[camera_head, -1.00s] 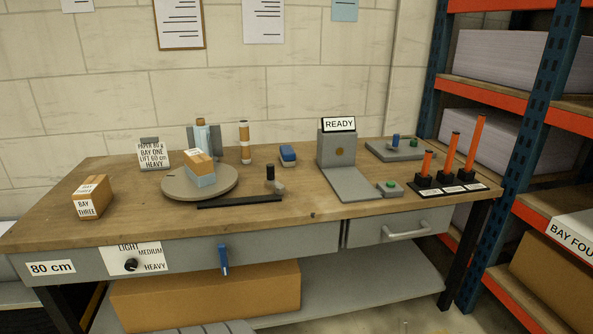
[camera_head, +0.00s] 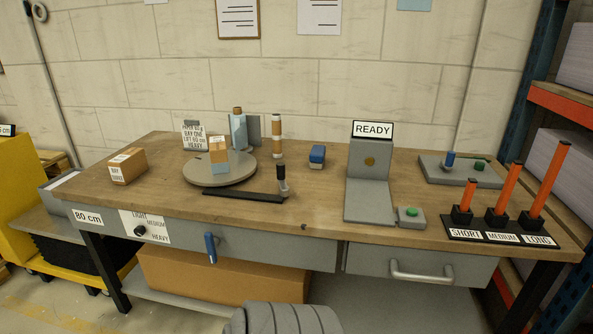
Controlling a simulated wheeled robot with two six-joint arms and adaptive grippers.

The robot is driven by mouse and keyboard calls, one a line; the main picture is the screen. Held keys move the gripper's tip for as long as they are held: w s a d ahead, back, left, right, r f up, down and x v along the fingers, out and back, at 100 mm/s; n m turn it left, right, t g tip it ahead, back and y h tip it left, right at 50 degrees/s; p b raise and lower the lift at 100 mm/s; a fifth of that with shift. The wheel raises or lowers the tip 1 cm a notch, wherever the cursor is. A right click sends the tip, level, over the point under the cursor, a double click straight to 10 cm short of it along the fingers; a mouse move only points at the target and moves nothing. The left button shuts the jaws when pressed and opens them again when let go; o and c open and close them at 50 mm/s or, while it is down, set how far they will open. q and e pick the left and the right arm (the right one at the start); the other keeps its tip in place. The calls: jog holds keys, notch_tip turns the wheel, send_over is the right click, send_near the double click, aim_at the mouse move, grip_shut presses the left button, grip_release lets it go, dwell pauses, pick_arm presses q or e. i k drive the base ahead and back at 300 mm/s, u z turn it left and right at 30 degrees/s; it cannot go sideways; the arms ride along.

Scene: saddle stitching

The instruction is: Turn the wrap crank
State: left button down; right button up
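A blue handle (camera_head: 211,248) hangs on the front of the bench, right of the dial; it looks like the wrap crank, though no label names it. On the bench top, a round grey turntable (camera_head: 240,173) carries a small brown box (camera_head: 218,150) with white and bluish faces. A roll with pale blue film (camera_head: 238,128) stands behind it. A black bar (camera_head: 240,195) lies in front, with a small dark upright knob (camera_head: 281,172) at its right end. Neither of my grippers is in view.
A LIGHT/MEDIUM/HEAVY dial (camera_head: 140,230) is left of the blue handle. A READY stand (camera_head: 375,170), a green button (camera_head: 411,211) and orange rods (camera_head: 549,180) occupy the right side. A cardboard box (camera_head: 215,278) lies under the bench. The bench top's front middle is mostly clear.

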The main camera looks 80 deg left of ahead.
aim_at(284, 188)
jog(key=u, duration=0.55)
jog(key=i, duration=0.8)
jog(key=u, duration=0.8)
